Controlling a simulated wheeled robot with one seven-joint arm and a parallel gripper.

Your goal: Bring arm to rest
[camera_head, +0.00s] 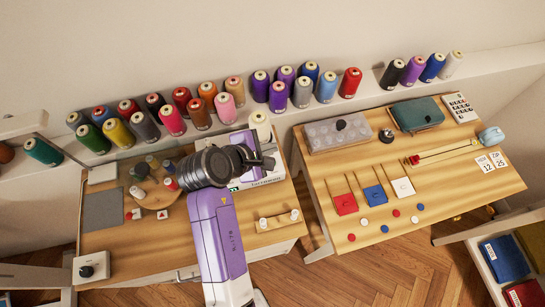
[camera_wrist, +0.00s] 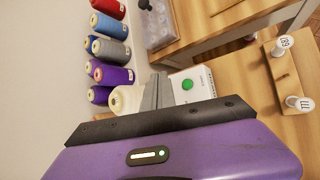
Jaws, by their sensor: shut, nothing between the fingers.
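My purple and black arm reaches up over the left wooden table. My gripper (camera_head: 264,161) is at the end of the dark wrist, in front of a cream thread spool (camera_head: 260,126) and above a white box (camera_head: 253,177). In the wrist view the grey fingers of my gripper (camera_wrist: 158,90) are together with nothing between them. There the cream spool (camera_wrist: 124,99) is at their left, and the white box with a green dot (camera_wrist: 190,85) is at their right. Whether the fingers touch either one I cannot tell.
Several thread spools line the wall shelf (camera_head: 370,98). The left table (camera_head: 130,240) holds a round spool stand (camera_head: 158,196) and a white device with a knob (camera_head: 91,268). The right table (camera_head: 440,190) holds a grey case (camera_head: 338,134), coloured blocks and buttons. A gap separates the tables.

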